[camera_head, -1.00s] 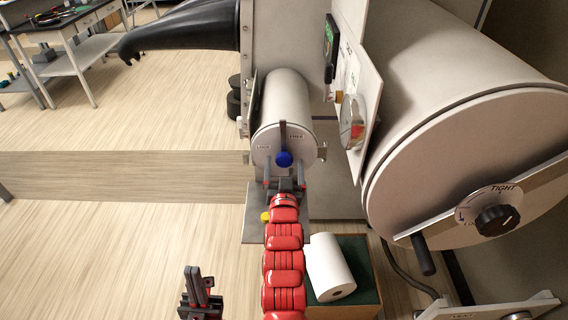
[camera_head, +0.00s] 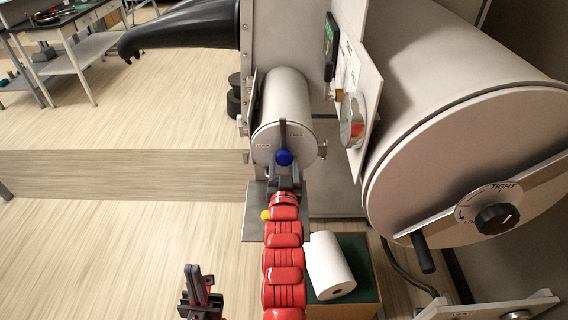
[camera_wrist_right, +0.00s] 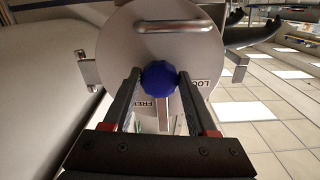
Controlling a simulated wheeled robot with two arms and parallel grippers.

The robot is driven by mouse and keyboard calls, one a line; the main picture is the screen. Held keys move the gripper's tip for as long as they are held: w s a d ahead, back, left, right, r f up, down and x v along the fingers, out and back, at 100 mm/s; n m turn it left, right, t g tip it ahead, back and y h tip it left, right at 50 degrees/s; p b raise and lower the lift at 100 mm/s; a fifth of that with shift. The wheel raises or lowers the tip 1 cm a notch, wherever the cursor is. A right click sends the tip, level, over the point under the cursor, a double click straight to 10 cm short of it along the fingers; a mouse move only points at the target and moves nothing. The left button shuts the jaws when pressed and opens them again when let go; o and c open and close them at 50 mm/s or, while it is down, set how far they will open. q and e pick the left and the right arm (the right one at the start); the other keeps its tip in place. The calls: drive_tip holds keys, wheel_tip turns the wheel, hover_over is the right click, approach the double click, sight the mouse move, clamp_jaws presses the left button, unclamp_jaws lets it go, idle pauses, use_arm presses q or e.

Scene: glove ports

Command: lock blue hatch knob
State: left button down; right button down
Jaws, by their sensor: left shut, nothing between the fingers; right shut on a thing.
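The blue hatch knob (camera_head: 284,157) sits on the round end face of the small grey hatch cylinder (camera_head: 287,95). A dark bar runs up from the knob, between the two labels on the face. In the right wrist view the knob (camera_wrist_right: 160,80) is between my fingers, with the labels LOCK and FREE partly visible. My right gripper (camera_head: 284,170), on the red arm, is shut on the knob from the front. My left gripper (camera_head: 197,284) is shut and empty at the lower left, away from the hatch.
A large grey cylinder with a black knob (camera_head: 497,219) and a TIGHT label stands at right. A white roll (camera_head: 330,266) lies on a green-topped box below. A black glove (camera_head: 185,28) sticks out at upper left. Open floor lies left.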

drive_tip(key=shift+n, duration=0.4)
drive_tip(key=shift+n+b, duration=0.6)
drive_tip(key=shift+n, duration=0.9)
drive_tip(key=n, duration=0.3)
drive_tip(key=shift+r+n, duration=0.1)
drive_tip(key=shift+n, duration=0.2)
drive_tip(key=n, duration=0.4)
drive_tip(key=shift+d+n, duration=0.1)
drive_tip(key=shift+n, duration=0.2)
drive_tip(key=n+p, duration=0.1)
drive_tip(key=n, duration=0.4)
drive_tip(key=shift+n, duration=0.4)
drive_tip(key=shift+c, duration=1)
unclamp_jaws()
